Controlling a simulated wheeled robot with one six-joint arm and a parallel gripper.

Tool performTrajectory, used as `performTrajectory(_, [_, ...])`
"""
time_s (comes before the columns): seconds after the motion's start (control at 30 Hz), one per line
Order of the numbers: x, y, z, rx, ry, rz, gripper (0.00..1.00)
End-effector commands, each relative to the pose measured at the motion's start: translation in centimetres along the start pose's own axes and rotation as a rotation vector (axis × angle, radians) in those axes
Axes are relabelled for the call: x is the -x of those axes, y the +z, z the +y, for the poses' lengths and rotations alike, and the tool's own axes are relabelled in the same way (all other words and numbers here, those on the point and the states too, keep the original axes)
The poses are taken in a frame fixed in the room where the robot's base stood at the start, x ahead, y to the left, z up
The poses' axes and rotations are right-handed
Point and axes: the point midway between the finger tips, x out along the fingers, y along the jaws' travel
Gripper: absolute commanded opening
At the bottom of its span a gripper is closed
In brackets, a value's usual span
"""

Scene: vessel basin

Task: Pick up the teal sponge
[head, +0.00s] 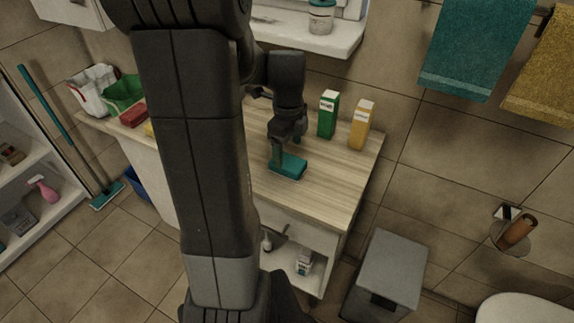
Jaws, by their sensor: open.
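The teal sponge (291,167) lies flat on the light wooden countertop (335,186), near its middle right. My gripper (285,155) points down right at the sponge, with its fingertips at the sponge's upper left part. The jaws are open. I cannot tell from this view whether a finger touches the sponge or whether the sponge is between the fingers. My arm hides the left middle of the countertop.
A green carton (327,116) and a yellow carton (360,125) stand behind the sponge, to the right of my gripper. A red item (133,115) and a green container (122,93) are at the far left. Bare countertop lies in front and right of the sponge.

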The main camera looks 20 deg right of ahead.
Motion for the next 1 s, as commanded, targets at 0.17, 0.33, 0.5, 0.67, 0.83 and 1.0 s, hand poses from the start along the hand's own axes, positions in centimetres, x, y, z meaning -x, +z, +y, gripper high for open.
performTrajectory(0.17, [-1.1, -0.1, 0.0, -0.001, 0.000, 0.000, 0.80])
performTrajectory(0.33, [-3.5, -0.3, -0.1, 0.000, 0.004, 0.002, 0.80])
performTrajectory(0.5, [-5.6, -0.3, -0.1, 0.000, 0.002, 0.001, 0.80])
performTrajectory(0.67, [-6.0, -0.3, -0.2, 0.000, -0.001, 0.000, 0.80])
performTrajectory(0.83, [-6.0, -0.3, -0.2, 0.000, -0.001, -0.001, 0.76])
performTrajectory(1.0, [-6.0, -0.3, -0.2, 0.000, -0.001, -0.001, 0.43])
